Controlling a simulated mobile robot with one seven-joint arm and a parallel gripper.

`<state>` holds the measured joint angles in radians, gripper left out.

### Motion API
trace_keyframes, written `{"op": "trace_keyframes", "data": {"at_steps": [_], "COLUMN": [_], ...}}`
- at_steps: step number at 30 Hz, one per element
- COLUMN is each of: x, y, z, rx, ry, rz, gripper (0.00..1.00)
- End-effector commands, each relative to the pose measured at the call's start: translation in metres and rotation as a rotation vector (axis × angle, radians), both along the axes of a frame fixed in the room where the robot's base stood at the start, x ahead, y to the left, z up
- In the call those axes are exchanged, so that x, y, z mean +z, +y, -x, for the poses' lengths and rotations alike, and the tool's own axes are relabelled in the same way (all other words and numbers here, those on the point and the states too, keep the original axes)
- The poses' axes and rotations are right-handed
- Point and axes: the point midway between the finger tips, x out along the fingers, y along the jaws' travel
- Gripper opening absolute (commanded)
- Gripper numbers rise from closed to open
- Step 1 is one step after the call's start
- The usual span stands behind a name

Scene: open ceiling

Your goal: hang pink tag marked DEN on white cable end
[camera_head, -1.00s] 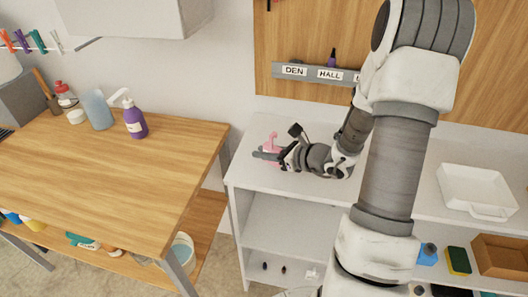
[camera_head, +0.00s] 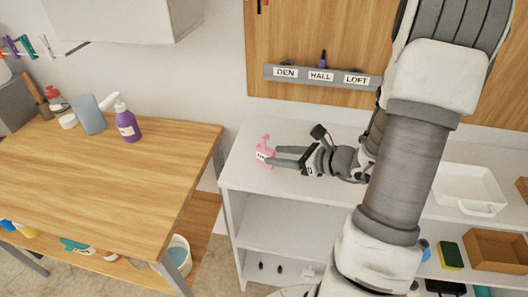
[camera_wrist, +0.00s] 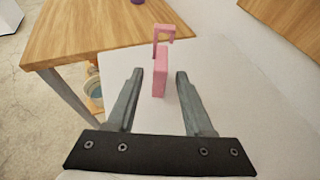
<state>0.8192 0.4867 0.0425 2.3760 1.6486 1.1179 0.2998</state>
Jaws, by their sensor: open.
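In the wrist view the tag (camera_wrist: 161,78) shows between and just beyond the spread fingertips (camera_wrist: 159,75), with a gap on both sides. I cannot pick out the white cable end for certain.
A white tray (camera_head: 468,187) is at the right. A wooden table (camera_head: 110,170) is at the left, across a gap.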

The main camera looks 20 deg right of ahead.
Motion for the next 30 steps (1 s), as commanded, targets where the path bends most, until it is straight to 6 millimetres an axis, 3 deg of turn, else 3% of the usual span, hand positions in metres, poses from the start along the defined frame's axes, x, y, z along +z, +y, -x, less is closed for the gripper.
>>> {"op": "trace_keyframes", "data": {"at_steps": [3, 9, 26, 30], "x": [0.009, 0.015, 0.016, 0.025], "y": [-0.012, -0.020, -0.020, -0.004], "z": [0.017, 0.031, 0.032, 0.033], "rx": [-0.003, 0.000, 0.003, 0.080], "ry": [-0.001, 0.000, 0.000, -0.009], "rz": [0.001, 0.000, 0.001, 0.053], "gripper": [0.52, 0.52, 0.52, 0.52]}}
